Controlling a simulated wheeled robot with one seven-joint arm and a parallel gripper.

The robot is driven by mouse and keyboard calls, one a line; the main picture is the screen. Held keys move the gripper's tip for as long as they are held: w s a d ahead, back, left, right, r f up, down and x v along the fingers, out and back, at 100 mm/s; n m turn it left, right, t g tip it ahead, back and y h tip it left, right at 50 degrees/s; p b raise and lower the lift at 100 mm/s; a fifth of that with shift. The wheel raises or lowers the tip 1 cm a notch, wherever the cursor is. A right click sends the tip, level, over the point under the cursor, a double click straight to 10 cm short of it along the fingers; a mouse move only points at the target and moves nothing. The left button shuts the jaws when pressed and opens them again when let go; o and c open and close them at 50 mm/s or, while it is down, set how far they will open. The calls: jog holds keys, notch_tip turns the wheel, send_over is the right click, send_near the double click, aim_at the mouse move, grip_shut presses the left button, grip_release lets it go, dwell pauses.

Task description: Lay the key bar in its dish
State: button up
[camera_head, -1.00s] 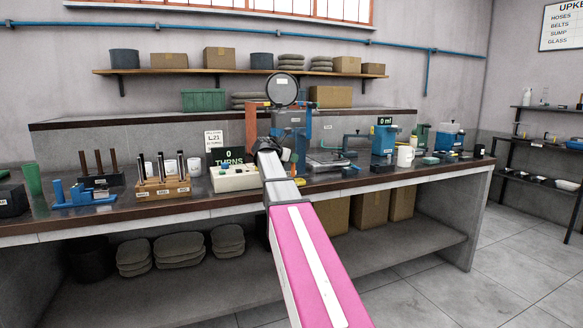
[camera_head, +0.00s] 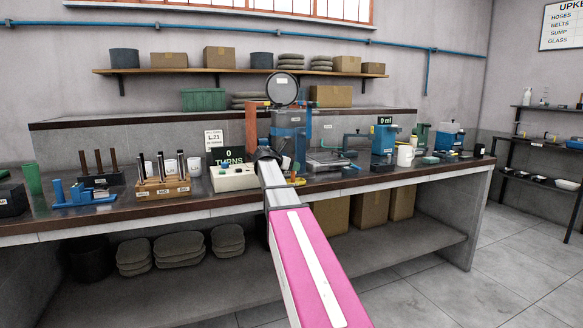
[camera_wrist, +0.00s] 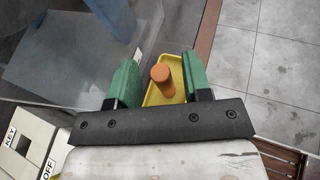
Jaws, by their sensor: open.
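In the wrist view, my gripper (camera_wrist: 160,82) is open, with one green finger on each side of an orange bar (camera_wrist: 166,88), which I take to be the key bar. The bar is in or over the yellow dish (camera_wrist: 153,97); its round end faces the camera. A gap shows between the bar and each finger. I cannot tell whether it stands or leans. In the head view, the yellow dish (camera_head: 299,181) shows at the bench's front edge, right of my arm. My gripper (camera_head: 268,155) is small there, and the bar cannot be made out.
A cream box (camera_wrist: 30,140) labelled KEY and OFF is at lower left in the wrist view. The grey flotation machine (camera_head: 289,125) stands behind my gripper. A wooden rack (camera_head: 163,187) with dark rods is left. Open floor lies beyond the bench edge.

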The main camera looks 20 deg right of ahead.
jog(key=shift+r, duration=0.15)
jog(key=v, duration=1.2)
